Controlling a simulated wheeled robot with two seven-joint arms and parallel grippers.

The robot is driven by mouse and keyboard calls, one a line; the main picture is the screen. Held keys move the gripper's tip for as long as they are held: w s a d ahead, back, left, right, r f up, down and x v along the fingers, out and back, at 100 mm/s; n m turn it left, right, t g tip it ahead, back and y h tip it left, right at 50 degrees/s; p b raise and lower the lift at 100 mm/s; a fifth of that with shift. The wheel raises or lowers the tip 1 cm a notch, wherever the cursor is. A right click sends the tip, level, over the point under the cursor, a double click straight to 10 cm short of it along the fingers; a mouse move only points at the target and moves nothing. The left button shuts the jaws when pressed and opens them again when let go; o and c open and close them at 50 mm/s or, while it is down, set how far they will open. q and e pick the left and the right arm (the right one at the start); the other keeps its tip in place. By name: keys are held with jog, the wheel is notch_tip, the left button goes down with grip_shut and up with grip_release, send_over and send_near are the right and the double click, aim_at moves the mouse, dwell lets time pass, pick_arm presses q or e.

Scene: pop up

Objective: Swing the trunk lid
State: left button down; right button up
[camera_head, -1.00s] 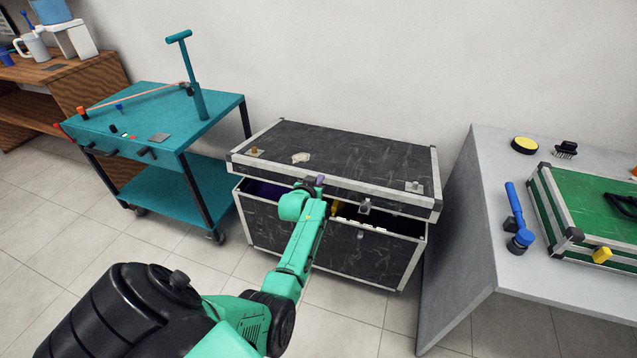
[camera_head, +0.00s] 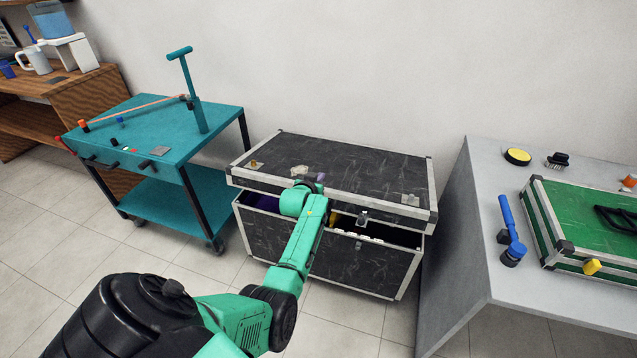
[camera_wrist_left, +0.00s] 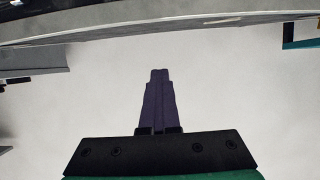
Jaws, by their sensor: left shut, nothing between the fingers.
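The black trunk (camera_head: 335,262) with silver edging stands on the floor against the wall. Its lid (camera_head: 370,166) is part open, with a gap along the front showing dark, yellow and white contents. A latch (camera_head: 362,218) hangs at the lid's front edge. My left gripper (camera_head: 320,178) is shut and empty at the lid's front edge, left of the middle; I cannot tell whether it touches the lid. In the left wrist view its purple fingers (camera_wrist_left: 158,78) are together against the pale wall. A grey-edged dark band, likely the lid, crosses the top there. My right gripper is not in view.
A teal cart (camera_head: 150,125) with a T-handled pump (camera_head: 192,90) stands to the left. A grey table (camera_head: 478,210) on the right holds a green case (camera_head: 585,222) and a blue tool (camera_head: 512,235). Tiled floor is free between cart and trunk.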

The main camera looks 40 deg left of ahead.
pick_arm(q)
jog(key=w+a+r+p, duration=0.1)
jog(key=w+r+p, duration=0.2)
jog(key=r, duration=0.6)
jog(key=shift+w+a+r+p, duration=0.3)
jog(key=shift+w+r, duration=0.1)
jog(key=shift+w, duration=0.3)
jog(key=c, duration=1.1)
grip_release()
jog(key=shift+d, duration=0.1)
jog(key=shift+s, duration=0.1)
